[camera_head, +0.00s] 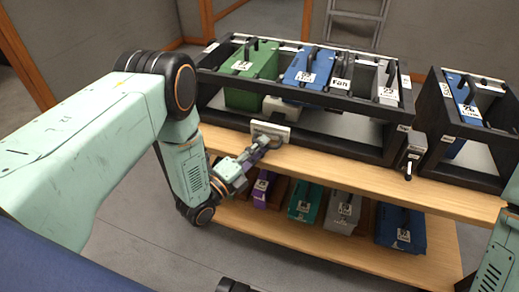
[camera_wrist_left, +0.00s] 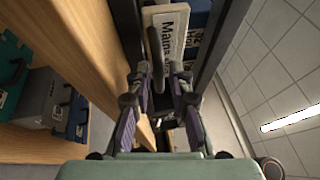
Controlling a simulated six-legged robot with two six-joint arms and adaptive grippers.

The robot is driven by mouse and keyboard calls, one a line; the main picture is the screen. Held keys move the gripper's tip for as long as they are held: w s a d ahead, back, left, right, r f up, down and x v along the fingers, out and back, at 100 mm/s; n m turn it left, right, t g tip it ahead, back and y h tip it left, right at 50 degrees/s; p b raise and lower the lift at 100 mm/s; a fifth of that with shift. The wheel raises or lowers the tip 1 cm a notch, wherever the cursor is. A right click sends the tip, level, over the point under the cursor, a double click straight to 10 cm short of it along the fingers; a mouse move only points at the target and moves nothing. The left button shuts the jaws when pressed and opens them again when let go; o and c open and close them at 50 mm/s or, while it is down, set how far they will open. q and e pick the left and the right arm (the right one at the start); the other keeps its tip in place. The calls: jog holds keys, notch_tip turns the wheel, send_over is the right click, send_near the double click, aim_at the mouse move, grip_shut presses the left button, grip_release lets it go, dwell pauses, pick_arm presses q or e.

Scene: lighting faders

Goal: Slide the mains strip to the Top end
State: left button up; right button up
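The mains strip is a pale block with a "Mains" label (camera_wrist_left: 168,35) at the top of the left wrist view. A dark upright handle (camera_wrist_left: 157,62) stands in front of it. In the head view a pale plate (camera_head: 271,130), which looks like the same strip, sits at the rack's front left; its lettering is unreadable there. My left gripper (camera_head: 262,146) is at this plate. In the wrist view my left gripper (camera_wrist_left: 159,70) has its fingertips apart, one on each side of the handle; firm contact is not visible. My right gripper is out of view.
A black rack (camera_head: 300,125) on a wooden shelf (camera_head: 440,192) holds a green block (camera_head: 245,92), a blue block (camera_head: 305,68) and a "Fan" label (camera_head: 340,84). A second rack (camera_head: 470,178) stands right. Several coloured boxes, including a blue one (camera_head: 402,232), fill the lower shelf.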

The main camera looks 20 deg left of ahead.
pick_arm(q)
grip_shut()
dwell(0.6)
